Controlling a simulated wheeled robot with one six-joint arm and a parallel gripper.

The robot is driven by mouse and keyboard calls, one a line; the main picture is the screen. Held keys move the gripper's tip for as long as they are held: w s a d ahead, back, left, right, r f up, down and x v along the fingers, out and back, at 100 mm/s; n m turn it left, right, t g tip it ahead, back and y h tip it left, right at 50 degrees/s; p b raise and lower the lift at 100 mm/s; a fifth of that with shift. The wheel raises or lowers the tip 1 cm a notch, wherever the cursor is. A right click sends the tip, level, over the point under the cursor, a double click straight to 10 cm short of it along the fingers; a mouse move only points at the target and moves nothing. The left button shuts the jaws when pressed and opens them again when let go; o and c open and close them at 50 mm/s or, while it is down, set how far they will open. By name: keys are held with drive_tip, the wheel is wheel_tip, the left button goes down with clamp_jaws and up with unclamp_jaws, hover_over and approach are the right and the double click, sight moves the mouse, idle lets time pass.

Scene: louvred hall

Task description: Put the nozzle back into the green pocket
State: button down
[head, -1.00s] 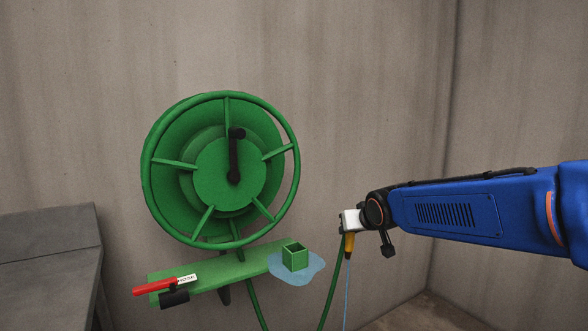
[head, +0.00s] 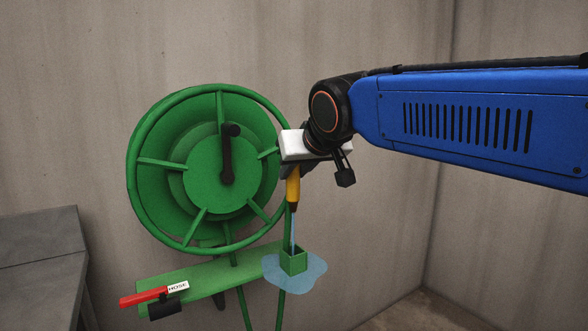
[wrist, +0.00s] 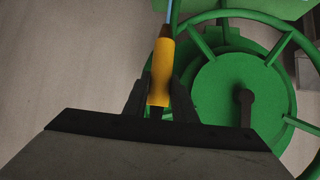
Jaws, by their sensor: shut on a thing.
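The nozzle (head: 293,187) is yellow with a dark tip and points downward, with a thin stream of water (head: 292,231) coming from the tip. My gripper (head: 294,171) is shut on the nozzle's upper part and holds it above the pocket. In the wrist view the yellow nozzle (wrist: 162,72) sits between the two dark fingers (wrist: 156,95). The green pocket (head: 293,262) is a small open-topped box at the right end of the green shelf. The nozzle is apart from the pocket, and the stream falls at the pocket's opening.
A large green reel (head: 215,170) with a black crank (head: 227,155) stands left of my gripper. The green shelf (head: 215,283) below carries a red lever (head: 143,297) with a HOSE label (head: 178,287). A bluish puddle (head: 312,272) surrounds the pocket. A grey bench (head: 40,250) is at left.

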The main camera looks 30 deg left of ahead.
sight(296, 210)
drive_tip(key=shift+f, duration=4)
drive_tip(key=shift+d+f, duration=0.1)
drive_tip(key=shift+f, duration=0.35)
drive_tip(key=shift+f, duration=0.4)
drive_tip(key=shift+f, duration=0.7)
drive_tip(key=shift+f, duration=0.3)
drive_tip(key=shift+f, duration=0.35)
drive_tip(key=shift+f, duration=0.4)
drive_tip(key=shift+f, duration=0.3)
drive_tip(key=shift+f, duration=0.35)
